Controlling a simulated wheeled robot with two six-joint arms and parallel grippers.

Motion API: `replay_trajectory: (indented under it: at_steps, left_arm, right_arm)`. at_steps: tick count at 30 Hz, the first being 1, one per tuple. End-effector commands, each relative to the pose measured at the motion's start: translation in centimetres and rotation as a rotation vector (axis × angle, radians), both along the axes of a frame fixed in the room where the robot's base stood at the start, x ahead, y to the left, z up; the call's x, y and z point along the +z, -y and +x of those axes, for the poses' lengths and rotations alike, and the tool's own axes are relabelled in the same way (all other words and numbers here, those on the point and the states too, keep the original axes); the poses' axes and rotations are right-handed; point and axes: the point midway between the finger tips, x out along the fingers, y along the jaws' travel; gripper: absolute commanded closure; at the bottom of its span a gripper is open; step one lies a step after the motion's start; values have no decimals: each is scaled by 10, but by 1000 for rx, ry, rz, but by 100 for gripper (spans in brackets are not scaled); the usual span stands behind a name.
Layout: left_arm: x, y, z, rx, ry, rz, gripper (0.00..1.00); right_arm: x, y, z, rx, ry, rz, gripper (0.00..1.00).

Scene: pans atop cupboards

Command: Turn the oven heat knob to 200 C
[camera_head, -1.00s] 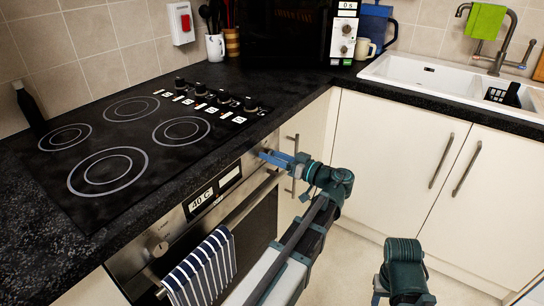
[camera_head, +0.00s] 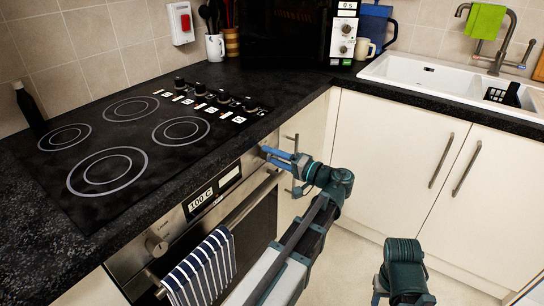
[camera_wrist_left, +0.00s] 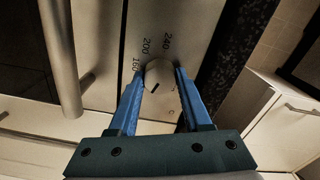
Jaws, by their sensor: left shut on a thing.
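The oven heat knob (camera_wrist_left: 160,76) is a round, pale metal knob on the oven's steel front panel, seen in the left wrist view. Printed marks 160, 200 and 240 curve around it, and a short dark pointer line shows on its face. My left gripper (camera_wrist_left: 159,72) is shut on the knob, one blue finger on each side. In the head view my left gripper (camera_head: 270,155) is at the right end of the oven panel and hides the knob. The oven display (camera_head: 200,200) reads 100 C. My right gripper is not in view.
Another knob (camera_head: 156,245) sits at the panel's left end. The oven door handle (camera_head: 250,205) runs below the panel, with a striped towel (camera_head: 203,268) hanging on it. The black worktop (camera_head: 292,98) overhangs the panel; the hob knobs (camera_head: 215,95) are above.

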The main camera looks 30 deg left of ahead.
Motion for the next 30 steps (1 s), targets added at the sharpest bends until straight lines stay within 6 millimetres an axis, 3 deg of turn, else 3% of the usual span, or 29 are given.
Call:
replay_trajectory:
  at_steps: [30]
  left_arm:
    - [-3,0,0,-2,-961,73,100]
  right_arm:
    - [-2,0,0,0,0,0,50]
